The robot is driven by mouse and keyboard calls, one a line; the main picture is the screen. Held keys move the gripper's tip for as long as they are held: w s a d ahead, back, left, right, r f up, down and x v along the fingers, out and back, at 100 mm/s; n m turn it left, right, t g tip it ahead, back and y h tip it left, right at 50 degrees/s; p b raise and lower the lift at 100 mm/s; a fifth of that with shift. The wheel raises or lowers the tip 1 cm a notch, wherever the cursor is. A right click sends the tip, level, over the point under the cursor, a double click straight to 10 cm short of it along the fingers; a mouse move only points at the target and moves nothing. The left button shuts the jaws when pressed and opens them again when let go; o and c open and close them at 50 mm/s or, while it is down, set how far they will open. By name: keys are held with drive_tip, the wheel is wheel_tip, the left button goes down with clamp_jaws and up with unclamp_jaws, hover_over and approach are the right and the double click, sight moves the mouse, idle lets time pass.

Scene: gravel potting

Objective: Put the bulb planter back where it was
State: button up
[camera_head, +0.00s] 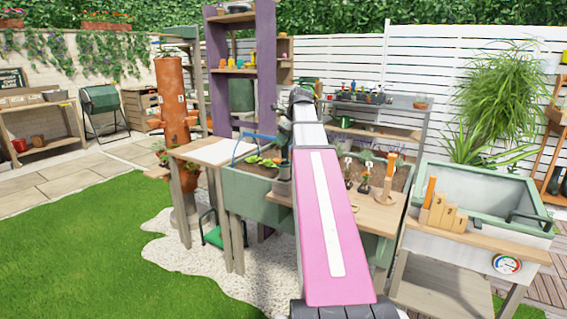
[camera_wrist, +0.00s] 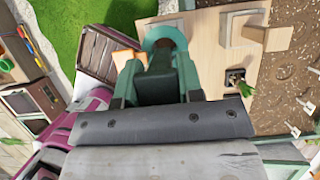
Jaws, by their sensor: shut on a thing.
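In the wrist view my gripper (camera_wrist: 158,82) is shut on what I take to be the bulb planter, a piece with a teal round rim (camera_wrist: 182,35) showing past the fingertips. Brown shows inside that rim; the rest is hidden by my fingers. The rim overlaps the pale wooden board (camera_wrist: 210,48); I cannot tell whether it touches it. In the head view my gripper (camera_head: 283,178) points down over the left part of the green planting bed (camera_head: 250,197), and my arm hides much of what lies behind it.
A small potted plant (camera_wrist: 236,78) stands near the soil edge. In the head view, an orange-handled tool (camera_head: 431,188) stands by wooden blocks on the right tub.

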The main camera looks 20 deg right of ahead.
sight(287, 148)
drive_tip(key=shift+f, duration=3.3)
drive_tip(key=o, duration=0.9)
drive_tip(key=shift+o, duration=0.2)
drive_tip(key=v, duration=1.2)
